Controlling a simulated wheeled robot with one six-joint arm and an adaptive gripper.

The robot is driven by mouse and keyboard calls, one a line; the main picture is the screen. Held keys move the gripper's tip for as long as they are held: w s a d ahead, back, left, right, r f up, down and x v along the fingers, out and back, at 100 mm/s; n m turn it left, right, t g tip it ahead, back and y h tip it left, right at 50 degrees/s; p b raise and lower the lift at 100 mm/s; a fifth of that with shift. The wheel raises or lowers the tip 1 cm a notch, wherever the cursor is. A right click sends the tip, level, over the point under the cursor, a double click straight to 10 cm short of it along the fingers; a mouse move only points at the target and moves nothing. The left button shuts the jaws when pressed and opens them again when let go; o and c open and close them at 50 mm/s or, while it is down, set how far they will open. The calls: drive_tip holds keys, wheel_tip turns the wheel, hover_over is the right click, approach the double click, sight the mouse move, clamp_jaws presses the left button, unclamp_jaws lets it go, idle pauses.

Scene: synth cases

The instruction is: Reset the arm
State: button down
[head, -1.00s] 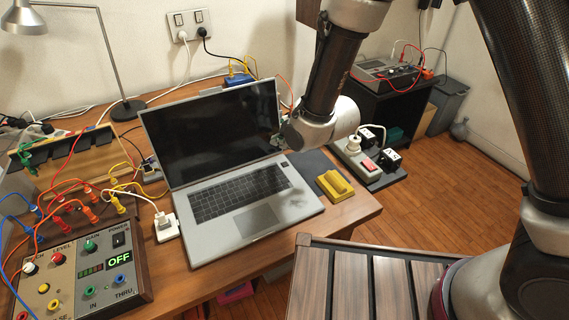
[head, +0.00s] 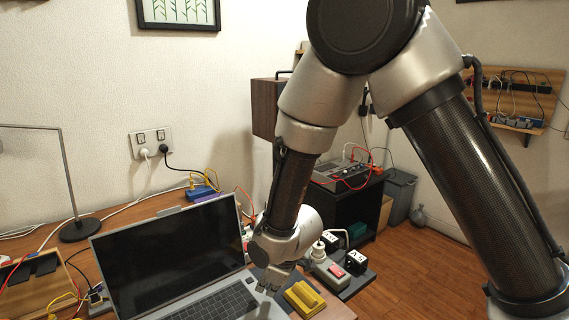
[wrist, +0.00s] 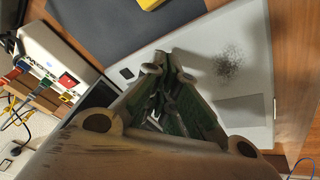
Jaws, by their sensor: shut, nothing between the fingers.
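My arm reaches down from the upper middle of the head view. My gripper (head: 268,286) hangs low beside the right edge of the open laptop (head: 165,262), near its keyboard corner. In the wrist view my gripper (wrist: 168,64) shows its two fingers drawn together with nothing held, over the grey laptop deck (wrist: 240,60). I cannot tell how high it is above the deck. The lower part of the laptop is cut off in the head view.
A yellow block (head: 303,298) lies right of the laptop. A power strip with a red switch (head: 330,270) stands behind it. A dark shelf (head: 345,210) holds a grey device (head: 338,168). A lamp (head: 78,228) stands at left. Wooden floor (head: 410,270) is open at right.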

drive_tip(key=s+d+r+m+h, duration=0.1)
drive_tip(key=s+d+r+m, duration=0.3)
drive_tip(key=d+r, duration=0.6)
drive_tip(key=s+d+r+m+t+h, duration=0.1)
drive_tip(key=s+d+r+m, duration=0.4)
drive_tip(key=d+r, duration=0.5)
drive_tip(key=s+d+r+m+h, duration=0.1)
drive_tip(key=s+d+r+m, duration=0.3)
drive_tip(key=d+r, duration=0.6)
drive_tip(key=d+m, duration=0.2)
drive_tip(key=d, duration=0.9)
drive_tip(key=shift+s+d+r+m+t, duration=0.2)
drive_tip(key=shift+s+r+m+t, duration=0.05)
drive_tip(key=shift+s+m+t, duration=0.1)
drive_tip(key=shift+a, duration=0.1)
